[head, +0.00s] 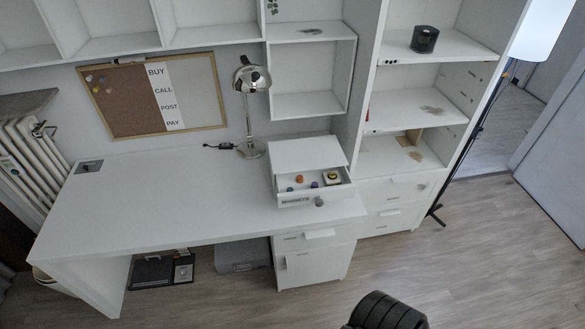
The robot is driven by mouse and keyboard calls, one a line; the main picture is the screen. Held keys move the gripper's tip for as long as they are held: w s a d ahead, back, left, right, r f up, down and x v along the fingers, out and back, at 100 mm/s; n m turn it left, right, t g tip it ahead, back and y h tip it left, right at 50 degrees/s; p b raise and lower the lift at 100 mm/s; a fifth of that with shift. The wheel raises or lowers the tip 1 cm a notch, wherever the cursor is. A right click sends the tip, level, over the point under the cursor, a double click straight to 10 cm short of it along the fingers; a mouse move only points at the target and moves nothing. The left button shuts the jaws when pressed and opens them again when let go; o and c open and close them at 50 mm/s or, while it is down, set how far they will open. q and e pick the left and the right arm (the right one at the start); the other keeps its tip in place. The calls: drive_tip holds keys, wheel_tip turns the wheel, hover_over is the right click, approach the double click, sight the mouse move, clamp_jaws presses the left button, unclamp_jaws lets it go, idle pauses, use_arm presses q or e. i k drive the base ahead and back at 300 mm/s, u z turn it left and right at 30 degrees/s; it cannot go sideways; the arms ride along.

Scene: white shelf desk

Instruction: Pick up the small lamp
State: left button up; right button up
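The small lamp (249,118) is a shiny chrome desk lamp with a round head, a thin upright stem and a round base. It stands upright at the back of the white desk (160,205), between the framed board and the small drawer box. A dark cable lies by the left of its base. Neither gripper is in view.
A white box (311,153) with an open drawer of small colored items stands right of the lamp. A board (155,97) stands behind the desk. White shelves (425,105) rise at the right, with a tall floor lamp (541,30) beyond. The desk's left and middle are clear.

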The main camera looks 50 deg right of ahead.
sight(328, 181)
drive_tip(key=z, duration=0.1)
drive_tip(key=i, duration=1)
drive_tip(key=z, duration=0.35)
